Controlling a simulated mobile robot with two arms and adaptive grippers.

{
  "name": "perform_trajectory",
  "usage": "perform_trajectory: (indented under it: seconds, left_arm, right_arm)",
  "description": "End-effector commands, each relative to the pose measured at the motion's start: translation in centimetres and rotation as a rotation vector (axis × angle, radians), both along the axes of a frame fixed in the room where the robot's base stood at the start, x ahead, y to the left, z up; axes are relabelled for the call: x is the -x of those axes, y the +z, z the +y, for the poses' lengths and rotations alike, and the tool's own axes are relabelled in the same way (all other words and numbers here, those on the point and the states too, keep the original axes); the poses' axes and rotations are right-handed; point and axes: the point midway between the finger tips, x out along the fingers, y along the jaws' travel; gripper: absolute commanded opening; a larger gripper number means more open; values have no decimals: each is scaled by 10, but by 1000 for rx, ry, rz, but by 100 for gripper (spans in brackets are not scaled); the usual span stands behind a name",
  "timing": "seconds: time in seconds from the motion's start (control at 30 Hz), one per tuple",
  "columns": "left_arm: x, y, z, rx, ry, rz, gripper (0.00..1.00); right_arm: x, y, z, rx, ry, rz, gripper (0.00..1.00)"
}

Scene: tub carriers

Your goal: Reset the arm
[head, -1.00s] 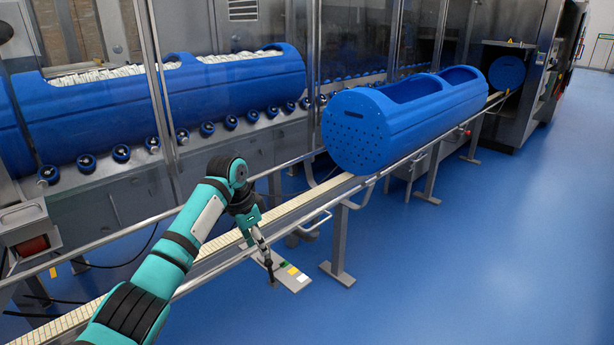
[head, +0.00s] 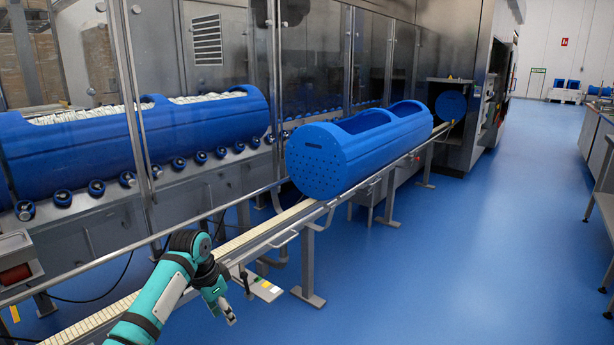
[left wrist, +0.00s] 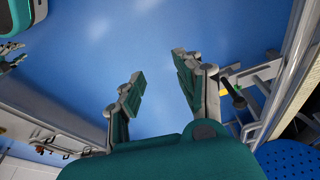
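My left arm comes in from the lower left in the head view. Its gripper (head: 229,312) hangs in front of the conveyor rail, lower left of a small control plate (head: 265,290) with coloured patches. In the left wrist view the left gripper (left wrist: 158,84) has its two fingers apart with only blue floor between them, so it is open and empty. Part of what looks like my right gripper (left wrist: 12,60) shows at the left edge of the left wrist view. Its fingers are too small and cut off to tell their state.
A blue perforated tub (head: 318,172) lies on the narrow conveyor (head: 255,232), whose legs stand on the floor. Another blue tub (head: 205,128) lies behind glass on rollers. Blue floor (head: 450,260) is open to the right, with a metal table (head: 606,205) at the right edge.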

Motion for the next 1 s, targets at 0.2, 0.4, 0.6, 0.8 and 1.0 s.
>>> perform_trajectory:
  seconds: [0.2, 0.4, 0.6, 0.8, 1.0]
  left_arm:
    - [19, -62, -5, 5, 59, 13, 35]
    - [56, -142, -8, 9, 143, 29, 35]
    - [141, -257, -11, 11, 285, 47, 35]
    - [255, -347, -7, 0, 431, 54, 35]
    - [344, -388, 0, -15, 526, 52, 35]
  right_arm:
    - [1, 0, 0, 0, 0, 1, 40]
    - [1, 0, 0, 0, 0, 1, 40]
    - [1, 0, 0, 0, 0, 1, 40]
    - [1, 0, 0, 0, 0, 1, 40]
    - [1, 0, 0, 0, 0, 1, 40]
